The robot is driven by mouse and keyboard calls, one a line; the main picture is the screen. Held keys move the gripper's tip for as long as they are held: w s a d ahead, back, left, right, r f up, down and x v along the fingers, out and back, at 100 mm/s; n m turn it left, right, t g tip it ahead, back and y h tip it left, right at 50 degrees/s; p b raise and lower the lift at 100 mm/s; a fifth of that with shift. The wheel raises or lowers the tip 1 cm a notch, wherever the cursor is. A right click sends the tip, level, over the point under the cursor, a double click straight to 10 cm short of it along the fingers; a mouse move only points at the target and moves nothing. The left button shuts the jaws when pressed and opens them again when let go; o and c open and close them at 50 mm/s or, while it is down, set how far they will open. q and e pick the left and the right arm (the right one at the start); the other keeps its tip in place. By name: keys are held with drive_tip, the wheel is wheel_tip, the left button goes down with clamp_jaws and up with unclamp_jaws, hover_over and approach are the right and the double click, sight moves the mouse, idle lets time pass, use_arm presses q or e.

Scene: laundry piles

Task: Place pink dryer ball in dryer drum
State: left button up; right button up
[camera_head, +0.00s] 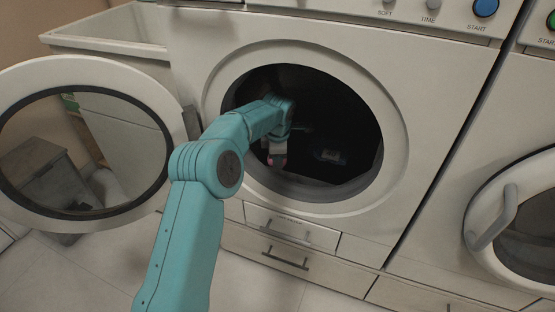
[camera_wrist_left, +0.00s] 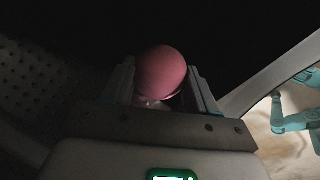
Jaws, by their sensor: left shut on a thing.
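The pink dryer ball (camera_wrist_left: 162,72) sits between the two fingers of my left gripper (camera_wrist_left: 162,88) in the left wrist view. The gripper is shut on it. In the head view my left arm reaches through the round opening of the dryer drum (camera_head: 345,125), and the gripper (camera_head: 278,158) is inside it. Only a small pink patch of the ball (camera_head: 270,161) shows there. The perforated drum wall (camera_wrist_left: 45,75) shows at the left of the wrist view. The drum's inside is mostly dark. My right gripper is not in view.
The dryer's round door (camera_head: 150,95) stands open at the left. A drawer (camera_head: 290,228) is below the opening. A second machine with its own door (camera_head: 490,215) stands at the right. In the wrist view the pale opening rim (camera_wrist_left: 270,80) is close at the right.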

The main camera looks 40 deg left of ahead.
use_arm(q)
drive_tip(key=shift+r, duration=0.15)
drive_tip(key=o, duration=1)
drive_tip(key=shift+o, duration=0.2)
drive_tip(key=p+v, duration=0.2)
drive_tip(key=v, duration=0.4)
drive_tip(key=shift+s+r, duration=0.1)
drive_tip(key=shift+r, duration=0.2)
drive_tip(key=shift+s+d+r+p, duration=0.15)
drive_tip(key=shift+r+p, duration=0.2)
drive_tip(key=shift+r, duration=0.15)
